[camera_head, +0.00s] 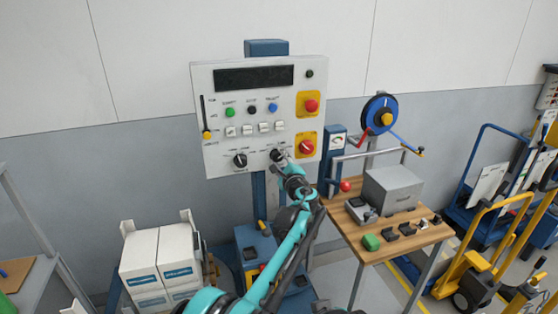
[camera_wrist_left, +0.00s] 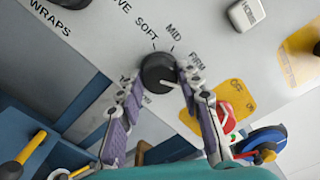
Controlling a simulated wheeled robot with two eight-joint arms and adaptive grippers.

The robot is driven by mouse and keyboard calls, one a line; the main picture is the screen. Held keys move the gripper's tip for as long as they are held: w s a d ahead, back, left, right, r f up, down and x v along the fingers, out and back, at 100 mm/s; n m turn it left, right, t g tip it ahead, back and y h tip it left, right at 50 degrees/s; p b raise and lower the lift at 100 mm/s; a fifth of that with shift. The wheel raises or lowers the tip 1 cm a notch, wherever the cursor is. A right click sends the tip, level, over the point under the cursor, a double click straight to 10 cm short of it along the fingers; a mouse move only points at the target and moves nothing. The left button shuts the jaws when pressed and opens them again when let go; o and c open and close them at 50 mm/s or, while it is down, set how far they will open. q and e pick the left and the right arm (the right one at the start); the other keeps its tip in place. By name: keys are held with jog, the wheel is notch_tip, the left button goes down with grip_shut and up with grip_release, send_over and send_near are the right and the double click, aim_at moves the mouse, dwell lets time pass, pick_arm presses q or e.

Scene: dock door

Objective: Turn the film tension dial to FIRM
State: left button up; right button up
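The film tension dial (camera_wrist_left: 158,70) is a round black knob on the pale control panel, with SOFT, MID and FIRM printed around it in the left wrist view. Its white mark points right and slightly down, on the FIRM side; I cannot tell if it lines up exactly. My left gripper (camera_wrist_left: 159,78) has one finger on each side of the dial, very close to it. I cannot tell whether both pads press on it. In the head view my left gripper (camera_head: 282,160) partly covers the dial at the panel's lower edge. My right gripper is not in view.
The panel (camera_head: 220,160) also has a second black knob (camera_head: 240,160), several buttons, a red button (camera_head: 311,106) and a red rotary switch (camera_head: 306,147). A wooden table (camera_head: 385,249) stands to the right. White boxes (camera_head: 160,255) stand at lower left.

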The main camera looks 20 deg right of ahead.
pick_arm(q)
jog(key=shift+n, duration=0.4)
jog(key=n+p, duration=0.2)
jog(key=shift+n, duration=0.3)
jog(key=shift+n+p, duration=0.7)
jog(key=shift+n, duration=1.5)
jog(key=o, duration=1.2)
jog(key=shift+c, duration=0.2)
